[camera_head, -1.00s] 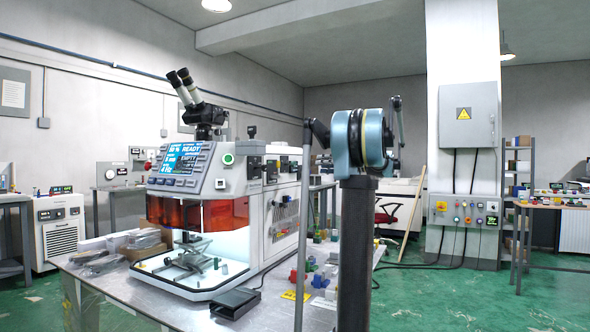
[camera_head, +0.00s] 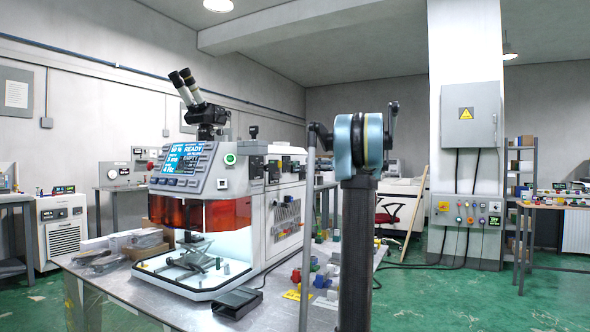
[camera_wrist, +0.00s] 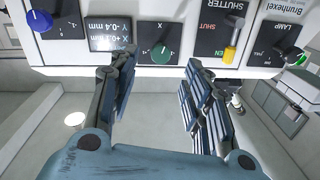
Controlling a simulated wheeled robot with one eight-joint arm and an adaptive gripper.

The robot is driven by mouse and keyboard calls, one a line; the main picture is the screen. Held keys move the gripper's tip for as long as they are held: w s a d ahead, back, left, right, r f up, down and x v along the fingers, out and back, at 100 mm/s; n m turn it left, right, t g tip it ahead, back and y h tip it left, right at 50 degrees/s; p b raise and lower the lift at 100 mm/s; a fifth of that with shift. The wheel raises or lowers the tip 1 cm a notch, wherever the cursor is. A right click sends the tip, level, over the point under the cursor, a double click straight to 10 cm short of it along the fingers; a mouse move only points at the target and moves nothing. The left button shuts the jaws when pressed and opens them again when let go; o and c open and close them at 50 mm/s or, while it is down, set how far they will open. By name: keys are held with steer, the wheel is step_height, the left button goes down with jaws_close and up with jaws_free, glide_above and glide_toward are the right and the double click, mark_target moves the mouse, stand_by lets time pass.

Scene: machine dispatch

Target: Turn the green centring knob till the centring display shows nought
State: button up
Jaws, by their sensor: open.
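The green centring knob (camera_wrist: 160,50), marked X, sits on the pale machine panel at the top of the wrist view. Next to it on the left is the small dark centring display (camera_wrist: 114,37). It shows an X line with a plus value of about two millimetres, its decimal hard to read, and a Y line of -0.4 mm. My gripper (camera_wrist: 157,68) is open, its two fingers apart just below and to either side of the knob. I see no contact with the knob. In the head view my arm hides the gripper and the knob cannot be made out.
A blue knob (camera_wrist: 39,20) lies left of the display. A yellow shutter lever (camera_wrist: 231,47) and a lamp knob (camera_wrist: 285,53) lie to the right. The laser machine (camera_head: 223,185) stands on a metal bench (camera_head: 190,316) with small coloured parts (camera_head: 318,281) near its right side.

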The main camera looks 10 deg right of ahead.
mark_target(297, 164)
steer(key=x, duration=0.9)
steer(key=shift+a, duration=0.1)
jaws_close()
